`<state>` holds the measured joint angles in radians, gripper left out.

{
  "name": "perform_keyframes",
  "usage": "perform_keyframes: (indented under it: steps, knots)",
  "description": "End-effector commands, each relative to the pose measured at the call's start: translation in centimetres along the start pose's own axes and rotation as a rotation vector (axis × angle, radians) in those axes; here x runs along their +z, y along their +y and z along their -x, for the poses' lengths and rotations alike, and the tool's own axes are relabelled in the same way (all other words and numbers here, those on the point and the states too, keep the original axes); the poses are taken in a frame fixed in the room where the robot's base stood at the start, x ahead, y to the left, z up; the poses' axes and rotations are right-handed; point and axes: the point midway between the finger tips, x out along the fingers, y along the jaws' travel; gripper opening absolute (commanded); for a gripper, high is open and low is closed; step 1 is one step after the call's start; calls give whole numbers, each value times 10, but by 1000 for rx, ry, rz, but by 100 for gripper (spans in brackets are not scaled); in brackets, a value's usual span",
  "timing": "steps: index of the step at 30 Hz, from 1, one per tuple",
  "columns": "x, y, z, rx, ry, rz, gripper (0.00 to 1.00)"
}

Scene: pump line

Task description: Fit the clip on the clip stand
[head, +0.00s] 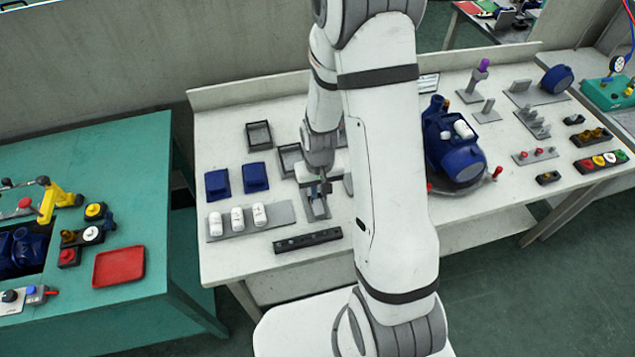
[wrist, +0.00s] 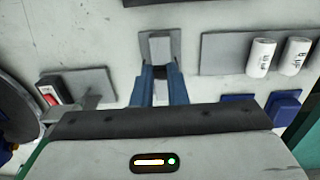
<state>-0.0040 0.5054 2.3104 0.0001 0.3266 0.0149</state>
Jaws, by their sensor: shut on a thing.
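My gripper (head: 322,187) points down at the table, just behind the clip stand (head: 317,210), a small grey plate with a raised block. Most of the clip is hidden between the fingers. The stand's light grey block (wrist: 160,47) is right ahead of the fingertips. I cannot tell whether the clip touches the block.
A grey rack with white cylinders (head: 237,219) and blue blocks (head: 255,177) stands left of the stand. A black rail (head: 308,240) lies in front. Dark trays (head: 259,136) are behind. A blue pump (head: 456,150) stands to the right, beyond my arm.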

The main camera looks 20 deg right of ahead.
Motion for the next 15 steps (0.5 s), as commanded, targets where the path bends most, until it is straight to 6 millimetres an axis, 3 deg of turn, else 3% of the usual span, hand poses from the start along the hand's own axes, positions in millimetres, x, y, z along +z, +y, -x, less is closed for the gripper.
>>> perform_keyframes:
  steps: [15]
  knots:
    - [0,-2,-48,0,0,6,0]
